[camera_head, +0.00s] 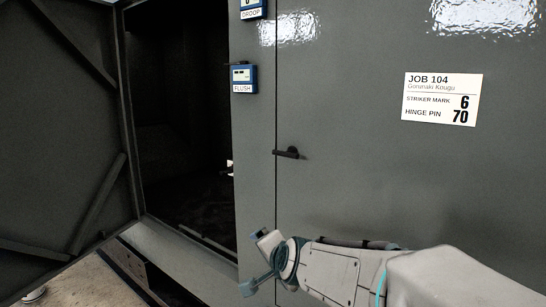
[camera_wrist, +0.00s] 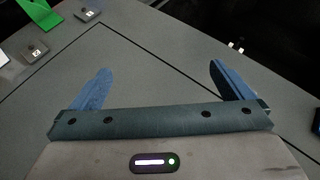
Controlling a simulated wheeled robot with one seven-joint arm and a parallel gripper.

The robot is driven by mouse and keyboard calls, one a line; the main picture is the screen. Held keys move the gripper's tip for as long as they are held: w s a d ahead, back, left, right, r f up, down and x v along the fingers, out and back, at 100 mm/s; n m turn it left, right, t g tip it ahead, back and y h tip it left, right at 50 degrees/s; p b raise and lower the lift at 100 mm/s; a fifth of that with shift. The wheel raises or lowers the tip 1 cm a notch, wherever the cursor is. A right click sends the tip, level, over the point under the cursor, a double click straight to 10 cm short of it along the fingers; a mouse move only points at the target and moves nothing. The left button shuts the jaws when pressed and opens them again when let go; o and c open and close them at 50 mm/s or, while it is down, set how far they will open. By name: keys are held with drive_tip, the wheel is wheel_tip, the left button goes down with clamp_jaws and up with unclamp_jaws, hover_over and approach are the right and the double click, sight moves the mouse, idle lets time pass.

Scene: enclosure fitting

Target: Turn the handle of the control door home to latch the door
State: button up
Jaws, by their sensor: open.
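The closed grey door (camera_head: 390,190) fills the right of the head view, with a narrow upright seam along its left edge. Its dark lever handle (camera_head: 287,152) sits by that seam and lies nearly level. My gripper (camera_head: 255,262) is below the handle and a little to its left, apart from it. In the wrist view my gripper (camera_wrist: 160,70) has its two blue fingers spread wide with nothing between them. Grey panel and thin seams lie beyond the fingers. I cannot make out the handle in the wrist view.
Another door (camera_head: 75,130) stands open at the left, beside a dark cabinet opening (camera_head: 185,110). A blue FLUSH gauge (camera_head: 243,79) and a DROOP gauge (camera_head: 251,8) are on the post. A job label (camera_head: 441,98) is on the closed door. A green piece (camera_wrist: 40,15) shows in the wrist view.

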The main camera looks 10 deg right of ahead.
drive_tip(key=w+a+r+m+t+h, duration=0.2)
drive_tip(key=w+r+m+t, duration=0.3)
drive_tip(key=w+r+m, duration=0.35)
drive_tip(key=m+t+h+p, duration=0.1)
drive_tip(key=m+h, duration=1.3)
drive_tip(key=m, duration=0.8)
approach(285, 153)
drive_tip(key=shift+h, duration=0.3)
drive_tip(key=p+x, duration=0.2)
drive_tip(key=x, duration=0.1)
drive_tip(key=p+x, duration=0.2)
drive_tip(key=x, duration=0.1)
drive_tip(key=f+p+x, duration=0.1)
drive_tip(key=p+x, duration=0.1)
drive_tip(key=x, duration=0.2)
drive_tip(key=shift+w+f, duration=0.15)
drive_tip(key=shift+w, duration=0.15)
drive_tip(key=shift+a, duration=0.1)
drive_tip(key=c, duration=0.7)
